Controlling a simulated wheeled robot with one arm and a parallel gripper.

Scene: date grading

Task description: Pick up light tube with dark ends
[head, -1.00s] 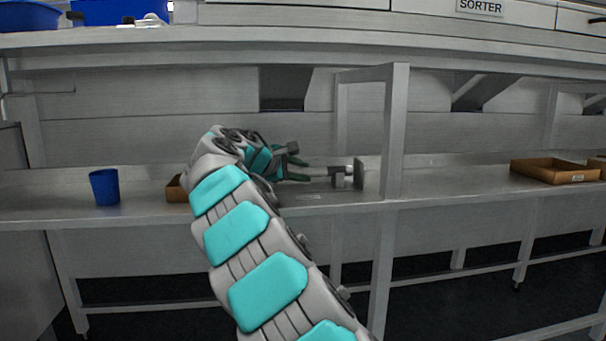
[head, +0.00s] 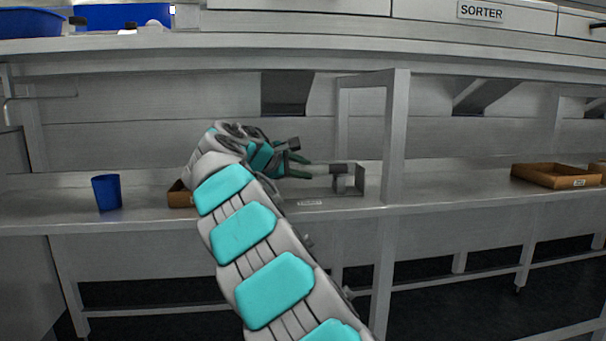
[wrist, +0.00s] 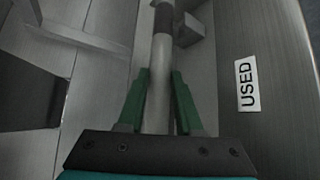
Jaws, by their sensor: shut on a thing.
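The light tube with dark ends shows in the wrist view (wrist: 161,62) as a pale grey rod with a dark band near the top of the picture. In the head view the tube (head: 321,170) lies roughly level, its right end at a grey holder (head: 340,184) on the shelf. My gripper (wrist: 158,80) has its green fingers on either side of the tube and is shut on it. In the head view my gripper (head: 308,168) is just left of the holder. The tube's near end is hidden between the fingers.
The shelf (head: 450,184) runs under a counter, with an upright post (head: 396,135) just right of the holder. A blue cup (head: 107,193) and a brown box (head: 179,195) stand left. A brown tray (head: 556,177) is right. A "USED" label (wrist: 247,84) is beside the tube.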

